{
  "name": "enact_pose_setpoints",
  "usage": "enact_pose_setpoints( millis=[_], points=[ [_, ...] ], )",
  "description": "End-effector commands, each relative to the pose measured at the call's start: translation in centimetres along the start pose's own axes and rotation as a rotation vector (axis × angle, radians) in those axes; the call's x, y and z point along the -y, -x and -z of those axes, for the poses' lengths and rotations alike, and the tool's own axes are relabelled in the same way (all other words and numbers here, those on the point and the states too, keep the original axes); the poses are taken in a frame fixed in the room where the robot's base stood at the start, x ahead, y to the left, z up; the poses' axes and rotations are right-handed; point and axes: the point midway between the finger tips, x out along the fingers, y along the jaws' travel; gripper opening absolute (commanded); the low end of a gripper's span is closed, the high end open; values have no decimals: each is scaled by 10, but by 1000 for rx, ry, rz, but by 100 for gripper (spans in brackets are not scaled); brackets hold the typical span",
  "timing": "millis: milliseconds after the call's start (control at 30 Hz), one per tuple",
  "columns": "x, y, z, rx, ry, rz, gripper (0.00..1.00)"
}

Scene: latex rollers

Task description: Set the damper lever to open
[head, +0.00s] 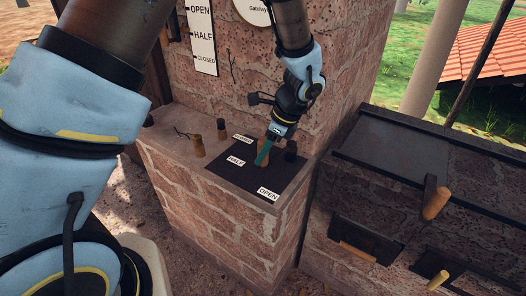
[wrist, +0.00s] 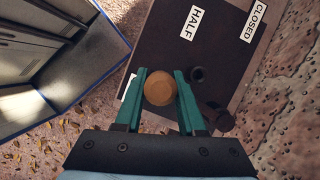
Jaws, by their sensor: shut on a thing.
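The damper lever's round wooden knob (wrist: 159,88) sits between the two teal fingers of my gripper (wrist: 161,84), which is shut on it. In the head view my gripper (head: 265,151) reaches down to the wooden handle over a dark plate (head: 228,179). The plate bears the labels CLOSED (head: 243,139), HALF (head: 236,161) and OPEN (head: 268,194). In the wrist view the knob appears between the HALF label (wrist: 194,24) and a partly hidden white label at the left finger. The lever's arm is mostly hidden, so its exact angle cannot be told.
Wooden pegs (head: 198,146) stand on the brick ledge left of the plate. A brick column rises behind, with a white OPEN, HALF, CLOSED sign (head: 202,38). A dark-topped brick unit with a wooden handle (head: 436,203) stands at the right, beyond a gap.

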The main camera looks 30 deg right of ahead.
Motion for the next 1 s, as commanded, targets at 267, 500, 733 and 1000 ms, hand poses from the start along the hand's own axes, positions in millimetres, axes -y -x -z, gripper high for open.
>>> enact_pose_setpoints(
  millis=[267,500,733,1000],
  points=[
    [-1,0,2,-2,-3,-1,66],
    [0,0,1,-2,-3,0,69],
    [1,18,2,-3,-3,5,69],
    [0,71,2,-4,-1,4,69]
  ],
)
